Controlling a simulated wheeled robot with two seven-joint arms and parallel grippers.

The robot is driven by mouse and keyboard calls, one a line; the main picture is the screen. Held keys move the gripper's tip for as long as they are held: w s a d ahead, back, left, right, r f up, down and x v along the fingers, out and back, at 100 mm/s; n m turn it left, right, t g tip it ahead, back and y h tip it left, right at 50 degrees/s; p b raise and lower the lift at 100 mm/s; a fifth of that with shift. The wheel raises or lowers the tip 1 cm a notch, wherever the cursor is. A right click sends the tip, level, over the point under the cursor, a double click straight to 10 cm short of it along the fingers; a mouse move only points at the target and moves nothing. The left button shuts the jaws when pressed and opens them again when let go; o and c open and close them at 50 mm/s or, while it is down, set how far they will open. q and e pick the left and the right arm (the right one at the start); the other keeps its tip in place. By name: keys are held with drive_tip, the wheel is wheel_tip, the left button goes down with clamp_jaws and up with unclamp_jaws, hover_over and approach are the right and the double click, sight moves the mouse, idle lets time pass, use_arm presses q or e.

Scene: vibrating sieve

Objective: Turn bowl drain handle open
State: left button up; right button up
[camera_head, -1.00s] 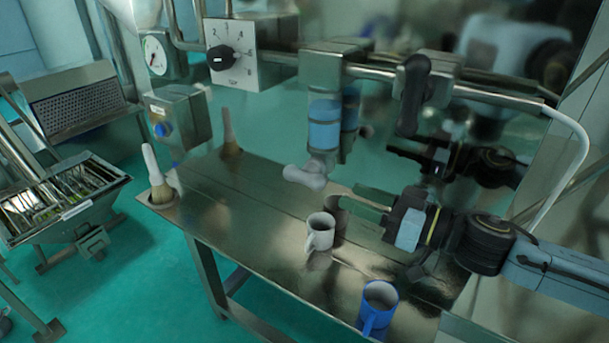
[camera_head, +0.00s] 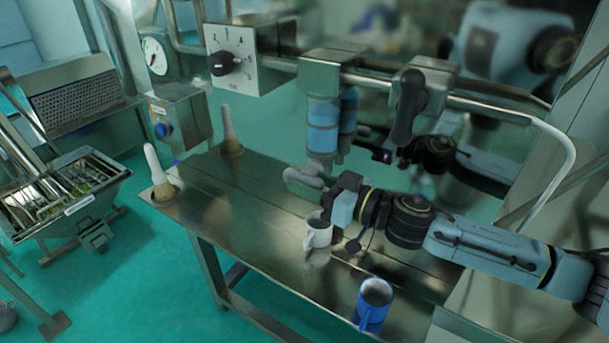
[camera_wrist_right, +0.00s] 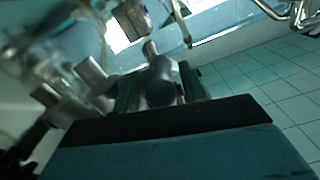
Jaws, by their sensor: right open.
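The bowl drain handle (camera_head: 303,178) is a grey rounded lever below the clear bowl holding blue liquid (camera_head: 324,125). My right gripper (camera_head: 322,184) comes in from the right with its fingertips at the handle, partly covering it. In the right wrist view, a grey rounded piece that looks like the handle (camera_wrist_right: 161,82) sits between the open fingers (camera_wrist_right: 160,88). I cannot tell whether the fingers touch it.
A white mug (camera_head: 318,236) stands on the steel table (camera_head: 240,215) just below my right gripper. A blue mug (camera_head: 374,300) stands nearer the front edge. A dark-handled valve (camera_head: 408,105) is on the pipe above right. Two brushes stand at the left.

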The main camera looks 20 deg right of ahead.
drive_tip(key=shift+w+a, duration=0.35)
drive_tip(key=shift+w, duration=0.05)
clamp_jaws()
drive_tip(key=shift+f+b, duration=0.1)
drive_tip(key=shift+b, duration=0.35)
drive_tip(key=t+y+b, duration=0.3)
drive_tip(key=b, duration=0.8)
drive_tip(key=shift+f+t, duration=0.15)
drive_tip(key=shift+t, duration=0.25)
drive_tip(key=shift+r+t+y+b, duration=0.2)
drive_tip(key=shift+t+y+b, duration=0.15)
drive_tip(key=shift+b, duration=0.4)
